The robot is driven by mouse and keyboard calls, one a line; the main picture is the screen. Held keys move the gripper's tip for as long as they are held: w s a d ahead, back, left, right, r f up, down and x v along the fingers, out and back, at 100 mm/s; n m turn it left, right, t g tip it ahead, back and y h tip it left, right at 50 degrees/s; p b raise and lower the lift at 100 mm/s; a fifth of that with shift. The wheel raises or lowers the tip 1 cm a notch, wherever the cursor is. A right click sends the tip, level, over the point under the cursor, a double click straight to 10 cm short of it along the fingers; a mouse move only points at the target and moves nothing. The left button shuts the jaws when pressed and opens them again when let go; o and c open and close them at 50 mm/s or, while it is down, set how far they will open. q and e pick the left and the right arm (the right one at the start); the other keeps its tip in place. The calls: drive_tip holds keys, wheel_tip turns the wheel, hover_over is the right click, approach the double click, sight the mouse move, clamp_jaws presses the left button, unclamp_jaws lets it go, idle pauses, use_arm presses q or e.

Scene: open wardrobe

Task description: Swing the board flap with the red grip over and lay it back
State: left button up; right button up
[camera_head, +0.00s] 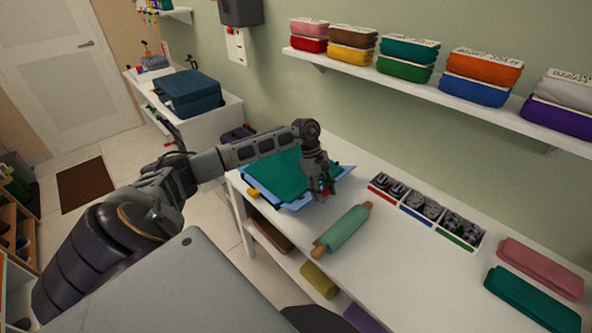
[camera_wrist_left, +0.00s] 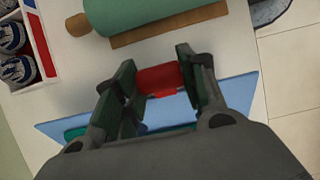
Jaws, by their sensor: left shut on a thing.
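The blue folding board (camera_head: 255,183) lies on the white table with a green cloth (camera_head: 272,174) on it. The red grip (camera_wrist_left: 159,80) sits between the fingers of my left gripper (camera_wrist_left: 162,82) in the left wrist view. My left gripper (camera_head: 325,190) is shut on the red grip at the board's near right side in the head view. The gripper hides most of the grip there. The light blue flap (camera_wrist_left: 240,95) spreads beneath the fingers in the wrist view. My right gripper is not in view.
A green rolling pin (camera_head: 343,231) lies close to the board's near right side. Trays of shoes (camera_head: 420,206) stand along the wall, and folded pink (camera_head: 540,268) and green (camera_head: 530,298) cloths lie at the right. A shelf (camera_head: 400,88) with several cloth stacks hangs above.

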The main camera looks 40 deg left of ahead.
use_arm(q)
drive_tip(key=shift+a+r+h+b, duration=0.3)
drive_tip(key=shift+a+r, duration=0.05)
drive_tip(key=shift+a, duration=0.1)
drive_tip(key=shift+r, duration=0.3)
drive_tip(key=shift+a, duration=0.1)
drive_tip(key=shift+w+a+r+h+b, duration=0.1)
drive_tip(key=shift+a+r+h+b, duration=0.5)
drive_tip(key=shift+h+b, duration=0.3)
drive_tip(key=shift+a+r, duration=0.15)
drive_tip(key=shift+r, duration=0.05)
